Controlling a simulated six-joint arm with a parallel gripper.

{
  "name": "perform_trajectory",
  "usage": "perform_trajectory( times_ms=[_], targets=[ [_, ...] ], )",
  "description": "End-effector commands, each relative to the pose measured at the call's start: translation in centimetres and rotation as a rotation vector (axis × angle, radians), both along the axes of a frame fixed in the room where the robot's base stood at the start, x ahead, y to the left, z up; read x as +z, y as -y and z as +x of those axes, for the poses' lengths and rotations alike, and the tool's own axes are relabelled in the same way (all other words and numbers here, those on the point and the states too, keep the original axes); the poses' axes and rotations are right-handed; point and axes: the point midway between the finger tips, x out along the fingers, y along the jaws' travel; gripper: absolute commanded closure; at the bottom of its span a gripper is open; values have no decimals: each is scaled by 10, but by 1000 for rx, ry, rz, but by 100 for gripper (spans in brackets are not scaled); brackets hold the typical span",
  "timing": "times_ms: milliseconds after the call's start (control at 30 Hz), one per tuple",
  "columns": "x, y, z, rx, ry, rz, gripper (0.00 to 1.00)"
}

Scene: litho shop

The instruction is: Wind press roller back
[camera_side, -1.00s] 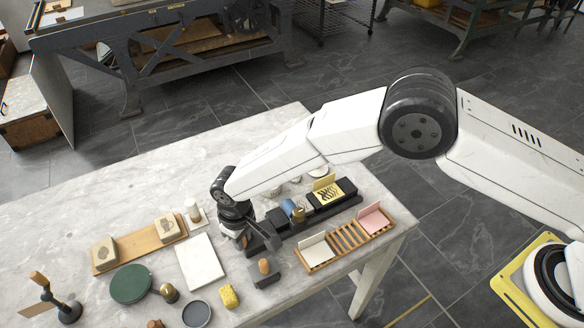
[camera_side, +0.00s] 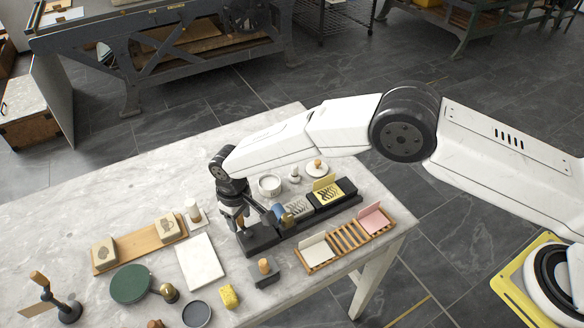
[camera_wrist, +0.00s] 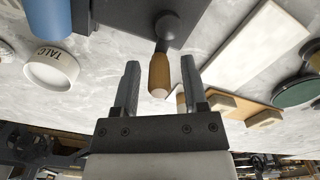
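The small black press (camera_side: 330,212) stands on the marble table, with its blue roller (camera_side: 283,214) toward the left part of its bed. The roller also shows at the upper left of the wrist view (camera_wrist: 47,14). A wooden grip (camera_wrist: 159,72) on a dark shaft points toward me in the wrist view. My gripper (camera_wrist: 160,65) is open, its fingers apart on either side of the grip with gaps visible. In the side view my gripper (camera_side: 238,218) is at the press's left end, behind the black end block (camera_side: 259,238). The grip is hard to make out there.
A wooden rack (camera_side: 347,237) with white and pink cards stands in front of the press. A talc jar (camera_side: 269,185) and other small pots stand behind. The table's far left is clear.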

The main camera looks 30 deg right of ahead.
Motion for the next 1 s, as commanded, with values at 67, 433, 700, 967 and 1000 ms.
perform_trajectory(
  times_ms=[67, 433, 700, 967, 1000],
  targets=[
    [0, 0, 0, 0, 0, 0, 44],
    [3, 0, 0, 0, 0, 0, 44],
    [18, 0, 0, 0, 1, 1, 44],
    [33, 0, 0, 0, -1, -1, 44],
    [35, 0, 0, 0, -1, -1, 44]
  ],
)
